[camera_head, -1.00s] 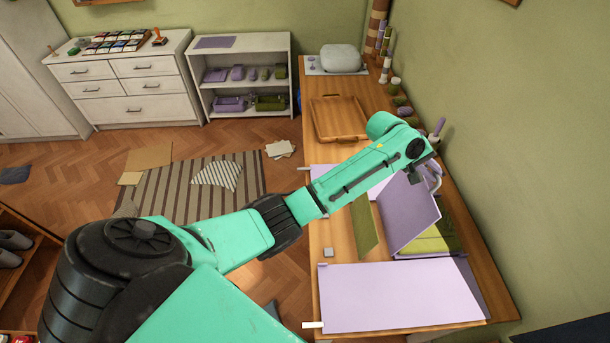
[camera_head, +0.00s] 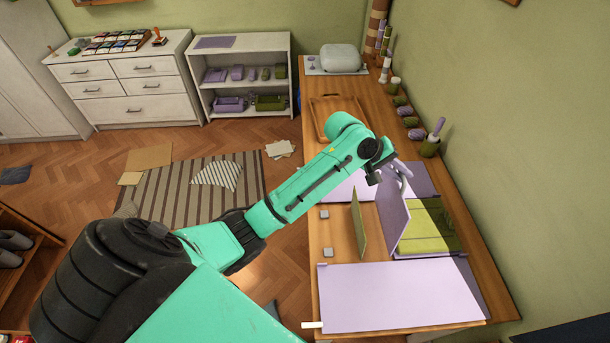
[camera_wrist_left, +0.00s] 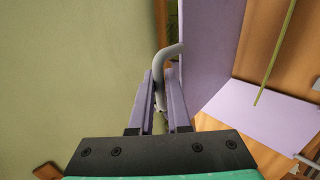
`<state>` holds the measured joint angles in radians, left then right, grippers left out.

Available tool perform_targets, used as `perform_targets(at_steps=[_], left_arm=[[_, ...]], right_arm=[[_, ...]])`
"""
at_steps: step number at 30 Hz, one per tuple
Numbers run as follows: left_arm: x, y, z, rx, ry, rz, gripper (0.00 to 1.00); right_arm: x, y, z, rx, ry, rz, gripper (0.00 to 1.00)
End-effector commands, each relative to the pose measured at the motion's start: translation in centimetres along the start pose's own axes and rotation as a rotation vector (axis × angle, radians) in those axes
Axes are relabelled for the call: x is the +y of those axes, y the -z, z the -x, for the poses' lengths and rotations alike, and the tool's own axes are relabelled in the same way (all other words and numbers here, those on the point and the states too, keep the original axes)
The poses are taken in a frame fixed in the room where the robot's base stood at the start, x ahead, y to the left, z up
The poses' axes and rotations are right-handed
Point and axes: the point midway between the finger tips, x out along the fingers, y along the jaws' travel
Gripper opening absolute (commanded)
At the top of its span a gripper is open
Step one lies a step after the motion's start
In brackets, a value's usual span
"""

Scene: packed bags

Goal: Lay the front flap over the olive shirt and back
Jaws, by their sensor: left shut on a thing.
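The olive shirt (camera_head: 430,230) lies folded flat on the right side of the table, partly in shadow. A purple flap (camera_head: 393,214) stands nearly upright along the shirt's left edge; it also shows in the left wrist view (camera_wrist_left: 212,50). A grey bent handle (camera_wrist_left: 167,56) is fixed to this flap. My left gripper (camera_head: 399,176) is shut on the handle, seen between its fingers in the left wrist view (camera_wrist_left: 160,105). A thin olive panel (camera_head: 359,224) stands on edge left of the flap, apart from it. My right gripper is not in view.
A wide purple panel (camera_head: 400,297) lies flat at the table's near end. Small grey blocks (camera_head: 327,252) sit near the left edge. A wooden tray (camera_head: 335,112) lies farther back, partly behind my arm. Rolled items and a pot (camera_head: 430,147) line the wall side.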

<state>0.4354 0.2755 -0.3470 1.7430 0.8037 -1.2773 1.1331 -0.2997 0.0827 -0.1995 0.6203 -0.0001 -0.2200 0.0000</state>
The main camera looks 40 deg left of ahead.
Motion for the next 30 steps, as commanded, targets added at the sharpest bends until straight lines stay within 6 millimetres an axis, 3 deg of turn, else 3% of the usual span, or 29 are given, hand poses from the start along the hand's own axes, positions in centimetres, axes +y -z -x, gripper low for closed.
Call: perform_targets(at_steps=[11, 22, 30], left_arm=[[-0.8, 0.0, 0.8, 0.002, -0.001, -0.002, 0.00], [-5.4, 0.0, 3.8, 0.000, 0.000, -0.001, 0.00], [-5.5, 0.0, 4.0, 0.002, -0.003, -0.003, 0.00]], right_arm=[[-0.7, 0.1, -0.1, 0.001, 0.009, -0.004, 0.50], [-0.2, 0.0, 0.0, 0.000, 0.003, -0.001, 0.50], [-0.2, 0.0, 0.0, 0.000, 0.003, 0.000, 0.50]])
